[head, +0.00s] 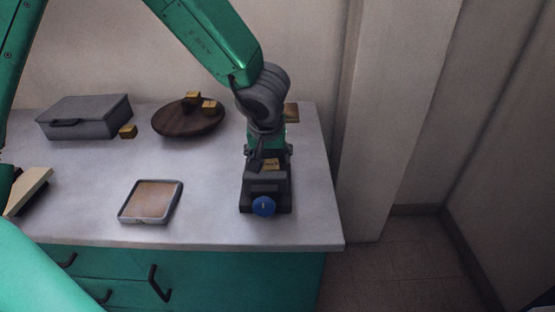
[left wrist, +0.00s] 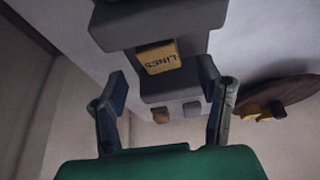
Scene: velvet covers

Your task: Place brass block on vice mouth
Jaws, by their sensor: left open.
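The dark grey vice (head: 282,186) with a blue knob (head: 263,206) stands near the right end of the worktop. A brass block (head: 271,164) rests at its mouth. In the left wrist view the block (left wrist: 158,57), with dark lettering, sits between grey vice parts (left wrist: 155,22). My left gripper (left wrist: 163,84) is open, its two fingers spread and apart from the block. In the head view my left gripper (head: 267,150) is low, just behind and above the vice, and partly hidden by its wrist. My right gripper is not in view.
A round dark wooden board (head: 180,125) carries brass blocks. Another brass block (head: 128,131) lies beside a grey box (head: 85,117). A shallow tray (head: 178,197) lies left of the vice. A brown block (head: 291,113) stands behind my wrist. The worktop ends just right of the vice.

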